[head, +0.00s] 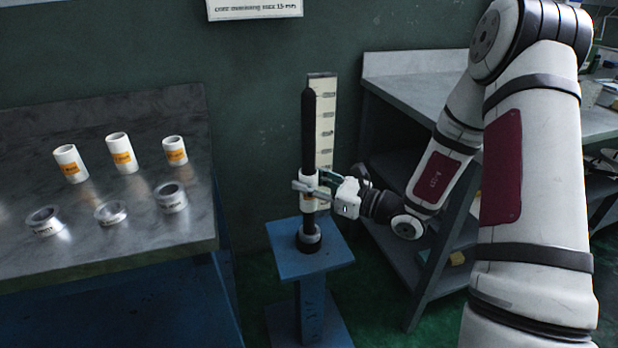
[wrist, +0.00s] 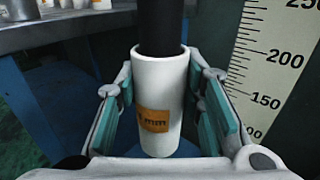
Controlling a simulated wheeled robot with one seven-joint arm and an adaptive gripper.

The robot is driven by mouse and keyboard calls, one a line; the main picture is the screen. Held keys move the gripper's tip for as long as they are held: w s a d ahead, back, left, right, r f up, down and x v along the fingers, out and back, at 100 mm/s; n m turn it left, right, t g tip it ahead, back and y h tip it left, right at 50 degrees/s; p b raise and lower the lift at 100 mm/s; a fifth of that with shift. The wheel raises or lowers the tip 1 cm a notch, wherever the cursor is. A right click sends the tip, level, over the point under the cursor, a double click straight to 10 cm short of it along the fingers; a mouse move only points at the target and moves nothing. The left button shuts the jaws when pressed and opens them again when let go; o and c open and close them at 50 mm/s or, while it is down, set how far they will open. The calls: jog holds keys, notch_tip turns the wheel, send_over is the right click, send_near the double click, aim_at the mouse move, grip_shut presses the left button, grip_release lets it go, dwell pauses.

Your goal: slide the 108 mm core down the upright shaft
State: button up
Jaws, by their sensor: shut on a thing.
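The white core (wrist: 160,115) with an orange label is around the dark upright shaft (head: 308,118), which enters its open top in the wrist view. Only "mm" is readable on the label, so I cannot confirm the size. The core also shows in the head view (head: 308,181), partway down the shaft and above the dark collar at its base. My gripper (head: 312,188) is shut on the core, one finger on each side. The core looks upright and in line with the shaft.
A pale scale (head: 324,100) stands behind the shaft, which rises from a blue pedestal (head: 333,252). A grey bench (head: 420,65) stands behind my arm at right.

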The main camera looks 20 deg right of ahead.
aim_at(316, 206)
jog(key=shift+f+b, duration=2.2)
jog(key=shift+f, duration=1.15)
jog(key=o, duration=1.3)
jog(key=shift+c, duration=0.2)
jog(key=v, duration=1.2)
